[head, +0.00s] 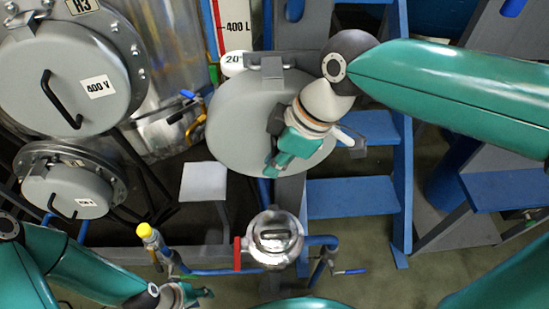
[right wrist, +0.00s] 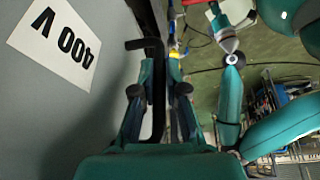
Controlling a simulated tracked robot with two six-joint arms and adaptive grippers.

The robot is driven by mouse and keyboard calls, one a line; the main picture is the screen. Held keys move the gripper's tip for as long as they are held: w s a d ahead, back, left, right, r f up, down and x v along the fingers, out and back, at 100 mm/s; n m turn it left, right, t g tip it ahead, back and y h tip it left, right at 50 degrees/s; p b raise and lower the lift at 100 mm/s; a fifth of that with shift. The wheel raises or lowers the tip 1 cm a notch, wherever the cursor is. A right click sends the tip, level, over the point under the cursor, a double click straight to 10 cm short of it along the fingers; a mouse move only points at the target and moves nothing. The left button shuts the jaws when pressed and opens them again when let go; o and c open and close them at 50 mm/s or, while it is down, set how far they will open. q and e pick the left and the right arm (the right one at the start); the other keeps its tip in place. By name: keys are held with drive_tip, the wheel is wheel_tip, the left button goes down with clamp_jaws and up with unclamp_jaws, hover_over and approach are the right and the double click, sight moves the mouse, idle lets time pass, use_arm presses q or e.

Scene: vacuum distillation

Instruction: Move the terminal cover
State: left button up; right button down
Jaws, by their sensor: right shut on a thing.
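A round grey terminal cover (head: 228,140) is at the upper middle of the head view, in front of the blue steps. My right gripper (head: 278,163) lies over its face. In the right wrist view, the grey cover (right wrist: 50,120) fills the left side and carries a "400 V" label. Its black handle (right wrist: 157,85) stands between the fingers of my right gripper (right wrist: 160,90), which is shut on it. I cannot tell whether the cover touches the frame behind it. My left gripper (head: 190,294) is low at the left; its finger opening is unclear.
Another grey round cover (head: 62,80) marked "400 V" and a smaller one (head: 65,190) are on the left. A shiny metal vessel (head: 276,240) with a red-flanged, blue-piped line stands at the lower middle. Blue steps (head: 352,198) are right of it. Open floor is at the lower right.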

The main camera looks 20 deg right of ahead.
drive_tip(key=c, duration=1.1)
unclamp_jaws()
drive_tip(key=shift+c, duration=0.2)
drive_tip(key=v, duration=1.2)
